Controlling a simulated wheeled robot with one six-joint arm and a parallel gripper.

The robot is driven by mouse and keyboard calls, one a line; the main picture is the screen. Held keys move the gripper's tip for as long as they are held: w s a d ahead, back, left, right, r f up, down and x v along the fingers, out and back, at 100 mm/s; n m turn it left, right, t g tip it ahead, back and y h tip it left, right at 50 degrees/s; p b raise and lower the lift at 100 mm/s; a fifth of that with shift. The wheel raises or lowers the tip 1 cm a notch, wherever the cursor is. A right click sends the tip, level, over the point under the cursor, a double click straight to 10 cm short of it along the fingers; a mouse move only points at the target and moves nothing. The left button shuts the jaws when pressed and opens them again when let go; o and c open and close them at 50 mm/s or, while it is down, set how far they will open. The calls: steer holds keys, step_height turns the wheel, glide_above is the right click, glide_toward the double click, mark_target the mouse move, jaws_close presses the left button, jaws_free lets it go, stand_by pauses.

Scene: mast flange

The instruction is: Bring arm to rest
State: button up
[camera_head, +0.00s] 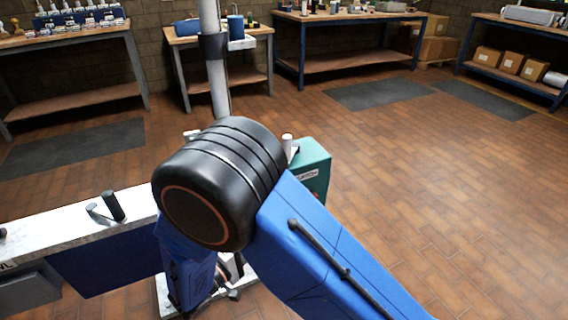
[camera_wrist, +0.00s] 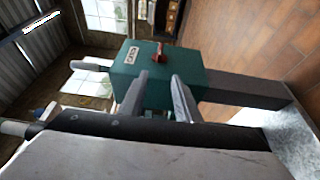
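My arm (camera_head: 330,260), blue with a large black joint, fills the middle of the head view and hides my gripper there. In the wrist view my gripper (camera_wrist: 160,88) shows two grey fingers with a gap between them. They are apart, and I see nothing held in the gap. A teal box (camera_wrist: 185,75) with a white label and a red knob stands beyond the fingers. Whether they touch it I cannot tell. The teal box also shows in the head view (camera_head: 314,170), right of the black joint and partly hidden by my arm.
A grey pole (camera_head: 218,88) with a dark collar rises behind my arm. A white-topped bench (camera_head: 60,227) with a black handle lies at left. Workbenches (camera_head: 75,38) line the back wall, with cardboard boxes (camera_head: 487,57) at right. The tiled floor at right is clear.

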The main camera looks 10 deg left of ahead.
steer(key=w+d+r+m+g, duration=0.1)
steer(key=d+r+m+g, duration=0.35)
steer(key=d, duration=0.95)
steer(key=w+d+r+m+g, duration=0.1)
steer(key=d+r+m+g, duration=0.1)
steer(key=d+r+g, duration=0.95)
steer(key=s+d+r+m+t+y, duration=0.2)
steer(key=s+d+y, duration=0.3)
steer(key=s+d, duration=0.3)
steer(key=s+d+r+m+t+y, duration=0.3)
steer(key=s+d+y, duration=0.2)
steer(key=s+d, duration=0.3)
steer(key=shift+d+r+t, duration=0.3)
steer(key=shift+d+t, duration=0.1)
steer(key=shift+d, duration=0.7)
